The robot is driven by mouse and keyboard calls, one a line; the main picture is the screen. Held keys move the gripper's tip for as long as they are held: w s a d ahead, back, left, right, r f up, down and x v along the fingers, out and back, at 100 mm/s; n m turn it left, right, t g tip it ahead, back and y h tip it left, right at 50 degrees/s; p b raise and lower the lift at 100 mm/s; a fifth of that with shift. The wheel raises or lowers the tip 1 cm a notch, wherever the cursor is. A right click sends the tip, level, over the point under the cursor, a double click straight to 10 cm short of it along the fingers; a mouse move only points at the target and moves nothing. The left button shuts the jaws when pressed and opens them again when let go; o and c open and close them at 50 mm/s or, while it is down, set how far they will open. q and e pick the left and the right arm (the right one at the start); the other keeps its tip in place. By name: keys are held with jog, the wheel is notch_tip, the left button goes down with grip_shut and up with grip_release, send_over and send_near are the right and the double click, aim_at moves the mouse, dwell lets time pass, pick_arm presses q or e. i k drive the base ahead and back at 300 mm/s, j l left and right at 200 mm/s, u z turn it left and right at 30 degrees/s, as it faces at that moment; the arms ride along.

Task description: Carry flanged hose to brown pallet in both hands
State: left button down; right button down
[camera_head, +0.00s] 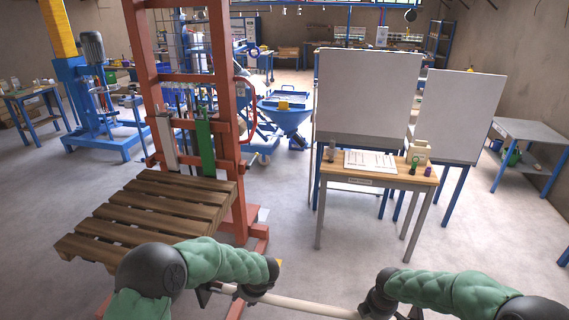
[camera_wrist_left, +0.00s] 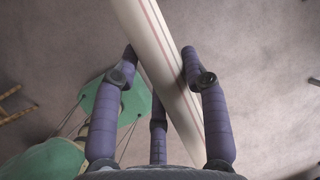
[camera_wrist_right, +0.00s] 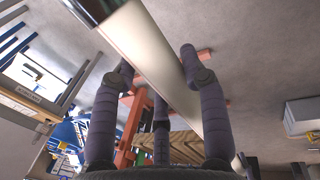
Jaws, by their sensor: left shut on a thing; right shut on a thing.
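The flanged hose (camera_head: 310,306) is a whitish tube held level across the bottom of the head view. My left gripper (camera_head: 240,294) is shut on its left part. The left wrist view shows the pale hose (camera_wrist_left: 158,50), with thin red lines, between the fingers (camera_wrist_left: 158,62). My right gripper (camera_head: 372,308) is shut on its right part. In the right wrist view the hose (camera_wrist_right: 150,55) runs between the fingers (camera_wrist_right: 158,65), with a dark metallic end at the top left. The brown pallet (camera_head: 150,215) is slatted, empty and raised on an orange-red lifter, beyond my left arm.
The orange-red lifter mast (camera_head: 225,120) rises behind the pallet. A wooden-topped table (camera_head: 390,172) with papers and small bottles stands right of centre, before white boards (camera_head: 365,95). Blue machines stand farther back. The floor between lifter and table (camera_head: 285,215) is clear.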

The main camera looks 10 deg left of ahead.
aim_at(151, 215)
jog(key=i+j, duration=0.1)
jog(key=j, duration=0.35)
jog(key=i+j, duration=0.1)
jog(key=j, duration=0.3)
jog(key=i+j, duration=0.1)
jog(key=j, duration=1.65)
jog(key=i+j, duration=0.1)
jog(key=j, duration=0.25)
jog(key=i+j, duration=0.1)
jog(key=j, duration=0.2)
jog(key=i+j, duration=0.1)
jog(key=j, duration=0.25)
jog(key=i+j, duration=0.1)
jog(key=j, duration=0.25)
jog(key=i+j, duration=0.3)
jog(key=i, duration=0.15)
jog(key=i+j, duration=0.25)
jog(key=i, duration=0.15)
